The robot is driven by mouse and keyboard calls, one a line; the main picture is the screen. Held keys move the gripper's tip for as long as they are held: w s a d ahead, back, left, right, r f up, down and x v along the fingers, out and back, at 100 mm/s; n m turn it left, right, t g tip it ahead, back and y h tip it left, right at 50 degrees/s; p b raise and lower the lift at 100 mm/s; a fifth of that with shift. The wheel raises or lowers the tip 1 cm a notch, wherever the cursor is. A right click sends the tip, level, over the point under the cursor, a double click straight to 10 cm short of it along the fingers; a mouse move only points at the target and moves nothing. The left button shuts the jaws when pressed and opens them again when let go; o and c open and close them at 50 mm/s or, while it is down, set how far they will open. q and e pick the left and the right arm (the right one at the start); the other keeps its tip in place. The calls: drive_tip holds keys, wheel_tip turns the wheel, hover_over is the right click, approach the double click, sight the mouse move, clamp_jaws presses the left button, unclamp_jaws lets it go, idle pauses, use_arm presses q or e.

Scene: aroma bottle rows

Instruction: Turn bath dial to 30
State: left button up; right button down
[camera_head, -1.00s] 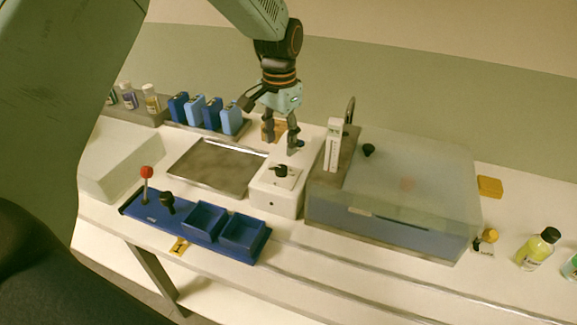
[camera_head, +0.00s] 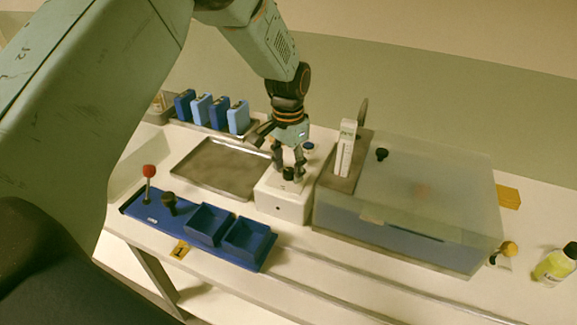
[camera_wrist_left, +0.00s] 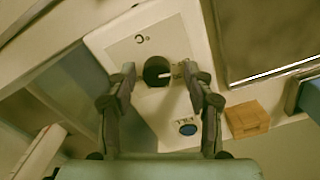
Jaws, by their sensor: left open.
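The black dial (camera_head: 288,174) sits on top of a small white box (camera_head: 281,204) beside the water bath. In the left wrist view the dial (camera_wrist_left: 156,71) shows as a round black knob with a pale pointer mark toward the right; the number it points at cannot be read. My left gripper (camera_head: 289,169) points down over the box. In the left wrist view its open fingers (camera_wrist_left: 158,69) lie on either side of the dial, with no clear contact visible. The bath (camera_head: 410,230) has a translucent lid and a white upright scale (camera_head: 346,148) at its left end.
A metal tray (camera_head: 222,168) lies left of the box. A blue rack (camera_head: 190,227) with a red-topped stick and square bins stands in front. Several blue bottles (camera_head: 220,113) stand behind. A wooden block (camera_wrist_left: 247,118) and a blue round piece (camera_wrist_left: 187,128) are near the gripper.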

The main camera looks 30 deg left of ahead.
use_arm(q)
drive_tip(key=shift+s+d+r, duration=0.2)
drive_tip(key=shift+d, duration=0.15)
drive_tip(key=shift+w+a+f, duration=0.15)
drive_tip(key=shift+a+f, duration=0.05)
drive_tip(key=shift+a, duration=0.1)
drive_tip(key=c, duration=0.5)
drive_tip(key=shift+d+r, duration=0.1)
drive_tip(key=shift+d, duration=0.05)
drive_tip(key=shift+c, duration=1.3)
clamp_jaws()
